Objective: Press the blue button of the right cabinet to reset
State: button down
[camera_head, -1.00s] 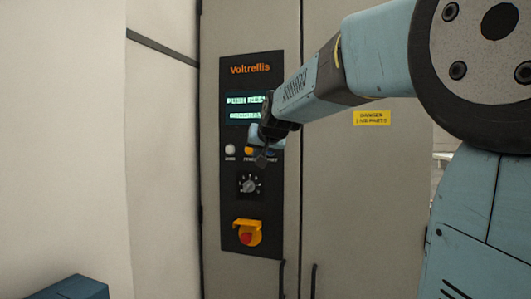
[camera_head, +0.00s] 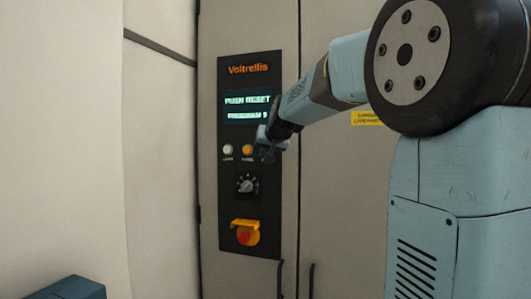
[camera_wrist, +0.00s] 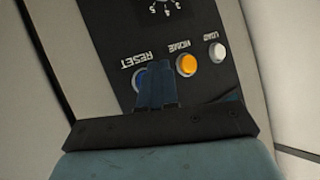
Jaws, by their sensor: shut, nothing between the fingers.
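The blue reset button (camera_wrist: 139,78) shows in the wrist view under the upside-down word RESET. My gripper's shut fingers cover part of it. My gripper (camera_wrist: 155,78) is shut and empty, with its fingertips at or just in front of the button; I cannot tell whether they touch it. In the head view my gripper (camera_head: 269,155) is at the right side of the black control panel (camera_head: 232,180) and hides the blue button there.
An orange button (camera_head: 247,150) and a white button (camera_head: 228,149) sit left of my gripper. A dial (camera_head: 246,186) and a red emergency button (camera_head: 243,236) under a yellow guard are below. A dark blue box (camera_head: 68,288) is at bottom left.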

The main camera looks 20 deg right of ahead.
jog(key=shift+w+d, duration=0.3)
jog(key=shift+w, duration=0.1)
jog(key=shift+w+d, duration=0.45)
jog(key=shift+w, duration=0.1)
dwell(2.8)
jog(key=shift+s, duration=0.1)
jog(key=shift+s+a, duration=0.45)
jog(key=shift+s, duration=0.1)
jog(key=shift+s+a, duration=0.1)
dwell(0.3)
jog(key=s+a, duration=0.1)
jog(key=s, duration=0.1)
jog(key=s+a, duration=0.1)
jog(key=shift+s+a, duration=0.35)
jog(key=shift+s, duration=0.05)
dwell(0.7)
